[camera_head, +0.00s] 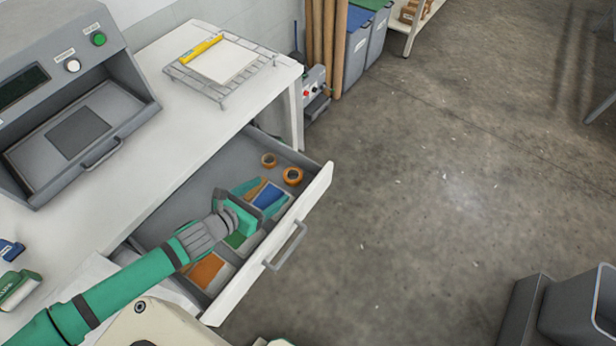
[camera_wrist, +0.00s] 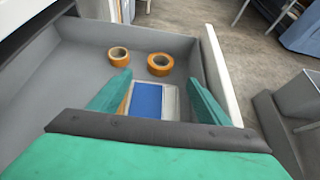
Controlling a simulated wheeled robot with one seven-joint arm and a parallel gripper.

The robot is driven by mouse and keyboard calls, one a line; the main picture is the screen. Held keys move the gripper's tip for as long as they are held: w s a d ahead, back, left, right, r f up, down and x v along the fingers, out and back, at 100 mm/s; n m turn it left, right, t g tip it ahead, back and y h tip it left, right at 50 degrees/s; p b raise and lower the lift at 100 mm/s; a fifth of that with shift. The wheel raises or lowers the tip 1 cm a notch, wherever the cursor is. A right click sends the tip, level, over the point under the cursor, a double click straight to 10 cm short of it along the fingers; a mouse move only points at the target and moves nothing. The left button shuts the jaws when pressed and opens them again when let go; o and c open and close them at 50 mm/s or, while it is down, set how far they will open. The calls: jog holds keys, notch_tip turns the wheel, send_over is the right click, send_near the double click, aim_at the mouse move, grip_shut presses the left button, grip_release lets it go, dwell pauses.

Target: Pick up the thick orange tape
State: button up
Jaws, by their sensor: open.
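Two orange tape rolls lie flat in the far end of the open drawer.
The drawer (camera_head: 318,193) has grey walls and a white front with a handle. Below my gripper, a blue card (camera_head: 268,195) and an orange card (camera_head: 206,271) lie in trays. The press (camera_head: 75,100) and a wire rack (camera_head: 190,80) stand on the white table above.

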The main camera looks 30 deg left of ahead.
send_near(297, 173)
jog(key=shift+x, duration=3)
jog(key=c, duration=1.1)
